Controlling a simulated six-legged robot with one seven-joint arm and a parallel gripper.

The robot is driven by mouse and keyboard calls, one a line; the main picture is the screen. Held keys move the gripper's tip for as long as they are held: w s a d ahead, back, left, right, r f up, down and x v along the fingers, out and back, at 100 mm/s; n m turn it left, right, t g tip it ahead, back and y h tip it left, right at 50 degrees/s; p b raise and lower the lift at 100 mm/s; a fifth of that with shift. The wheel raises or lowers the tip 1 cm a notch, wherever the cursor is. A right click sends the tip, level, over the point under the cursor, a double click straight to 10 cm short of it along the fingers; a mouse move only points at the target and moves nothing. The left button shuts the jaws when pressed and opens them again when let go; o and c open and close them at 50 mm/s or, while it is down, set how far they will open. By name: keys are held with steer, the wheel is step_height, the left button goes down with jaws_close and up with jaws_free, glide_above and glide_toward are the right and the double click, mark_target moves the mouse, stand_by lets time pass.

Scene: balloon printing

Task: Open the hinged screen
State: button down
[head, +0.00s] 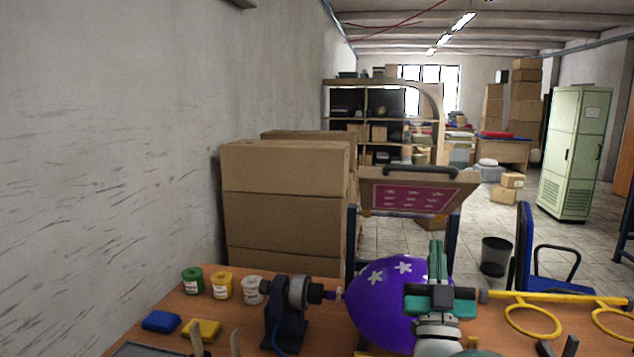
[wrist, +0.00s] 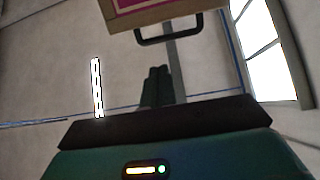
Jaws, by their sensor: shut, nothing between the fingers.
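The hinged screen (head: 418,196) is a wooden frame with pink mesh and white star-like marks. It stands raised and tilted behind the purple balloon (head: 375,310), with a dark handle (head: 420,171) along its upper edge. In the wrist view the screen's edge (wrist: 150,14) and its handle (wrist: 168,38) show at the top. My gripper (head: 436,248) is in front of the balloon's right side and appears below the screen, apart from the handle. Its fingers are shut and empty; they also show in the wrist view (wrist: 157,85). My gripper hides part of the balloon.
Green, yellow and white jars (head: 221,287) stand at the table's left, with blue and yellow pads (head: 202,331) in front. A dark clamp device (head: 287,310) stands at the balloon's left. Yellow rings (head: 532,320) lie at the right. Large cardboard boxes (head: 285,205) stand behind.

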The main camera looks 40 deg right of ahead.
steer(key=x, duration=1.4)
steer(key=shift+r, duration=0.1)
step_height(320, 180, up, 12)
steer(key=g+y, duration=0.2)
glide_above(433, 185)
steer(key=w+d, duration=0.2)
steer(key=w, duration=0.1)
steer(key=shift+a+r, duration=0.1)
steer(key=shift+r, duration=0.05)
